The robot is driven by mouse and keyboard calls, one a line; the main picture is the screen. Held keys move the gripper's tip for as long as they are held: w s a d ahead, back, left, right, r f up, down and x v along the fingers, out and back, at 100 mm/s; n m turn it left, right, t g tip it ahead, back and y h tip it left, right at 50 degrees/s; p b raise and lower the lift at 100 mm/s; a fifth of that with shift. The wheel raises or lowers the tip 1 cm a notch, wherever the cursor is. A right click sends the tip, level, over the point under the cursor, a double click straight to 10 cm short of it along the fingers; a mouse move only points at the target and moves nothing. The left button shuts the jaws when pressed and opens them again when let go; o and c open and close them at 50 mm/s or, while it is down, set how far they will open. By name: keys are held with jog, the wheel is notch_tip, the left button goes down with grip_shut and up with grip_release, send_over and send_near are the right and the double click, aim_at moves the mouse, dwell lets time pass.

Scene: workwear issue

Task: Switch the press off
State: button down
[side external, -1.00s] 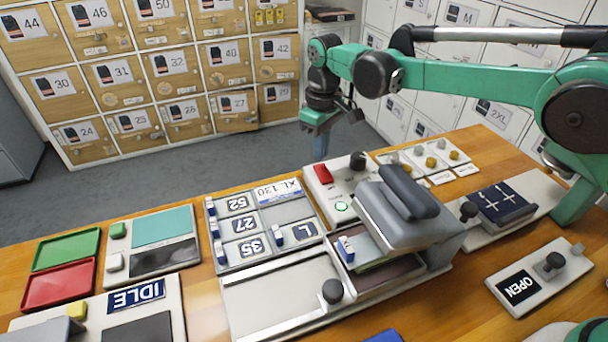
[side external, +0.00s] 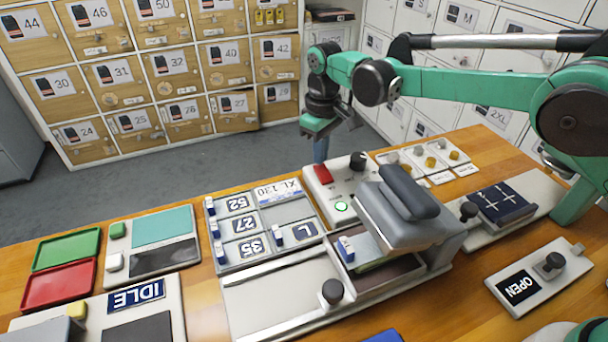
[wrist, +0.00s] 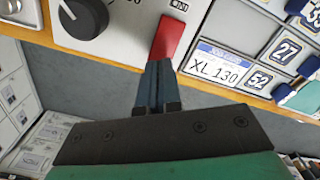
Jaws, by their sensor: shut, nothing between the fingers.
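The press (side external: 405,225) stands mid-table with its grey head raised on a hinge. Its control box (side external: 309,181) carries a red rocker switch (side external: 323,174), a black dial (side external: 358,160) and a lit green lamp (side external: 342,207). My gripper (side external: 320,160) is shut and empty, pointing down just behind the red switch. In the wrist view, the shut fingertips (wrist: 158,66) overlap the near end of the red switch (wrist: 168,38); I cannot tell whether they touch it. The dial (wrist: 80,17) is to the left there.
A tray of number tags (side external: 262,222) lies left of the control box, its XL 130 label (wrist: 218,65) close to the fingers. Yellow and grey knobs (side external: 430,162) stand to the right. Lockers (side external: 160,70) line the back wall beyond the floor.

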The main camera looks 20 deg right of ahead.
aim_at(322, 166)
jog(key=shift+f, duration=0.75)
jog(key=shift+r, duration=3.5)
jog(key=shift+d+r, duration=0.2)
jog(key=shift+r, duration=0.05)
jog(key=s+d+r+m+t, duration=0.45)
jog(key=s+d+r, duration=0.25)
jog(key=s+d, duration=0.4)
jog(key=s+d+f+m+t, duration=0.1)
jog(key=s+f, duration=0.3)
jog(key=s, duration=0.4)
jog(key=shift+d+f+t, duration=0.35)
jog(key=shift+d+t, duration=0.05)
jog(key=shift+t, duration=0.45)
